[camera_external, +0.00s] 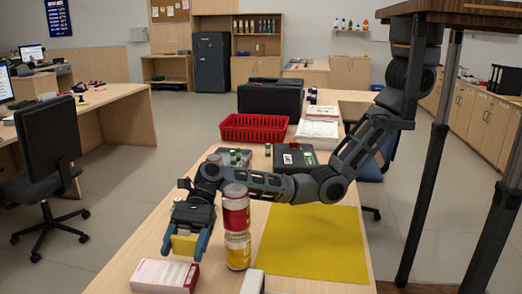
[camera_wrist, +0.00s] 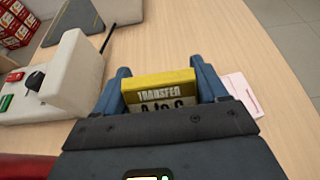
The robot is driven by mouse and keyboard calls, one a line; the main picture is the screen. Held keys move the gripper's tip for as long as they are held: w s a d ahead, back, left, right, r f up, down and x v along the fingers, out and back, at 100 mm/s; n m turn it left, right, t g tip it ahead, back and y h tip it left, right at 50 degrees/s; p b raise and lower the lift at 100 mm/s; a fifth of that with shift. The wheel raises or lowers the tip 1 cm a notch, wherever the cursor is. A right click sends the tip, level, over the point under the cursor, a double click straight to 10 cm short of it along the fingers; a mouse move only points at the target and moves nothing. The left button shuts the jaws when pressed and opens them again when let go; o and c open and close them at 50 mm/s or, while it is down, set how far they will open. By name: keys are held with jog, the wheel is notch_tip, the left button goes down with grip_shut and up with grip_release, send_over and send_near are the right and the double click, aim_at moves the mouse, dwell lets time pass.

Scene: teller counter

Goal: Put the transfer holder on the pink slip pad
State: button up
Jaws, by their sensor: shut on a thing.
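The transfer holder (camera_wrist: 160,90) is a yellow block with a dark label reading "TRANSFER A to C" in the wrist view. It also shows as a yellow piece in the external view (camera_external: 184,244). My gripper (camera_external: 185,250) is shut on it, with one blue finger on each side; it shows in the wrist view too (camera_wrist: 165,85). The pink slip pad (camera_external: 160,274) lies on the counter just below and in front of my gripper. In the wrist view the pad (camera_wrist: 242,92) lies beyond the right finger, partly hidden by it. The holder appears apart from the pad.
A red can (camera_external: 236,212) stands on a yellow can (camera_external: 238,258) close to my wrist. A yellow mat (camera_external: 315,240) lies to the right. A white object (camera_external: 253,282) stands at the front edge of the picture. A red basket (camera_external: 254,128) is farther back.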

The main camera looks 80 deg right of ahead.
aim_at(189, 273)
jog(key=shift+f+b, duration=0.4)
jog(key=shift+f, duration=2.35)
jog(key=shift+f, duration=0.1)
jog(key=o, duration=1.1)
jog(key=shift+c, duration=0.2)
jog(key=shift+d+r, duration=0.2)
jog(key=p+v, duration=0.1)
jog(key=v, duration=1)
jog(key=shift+d, duration=0.3)
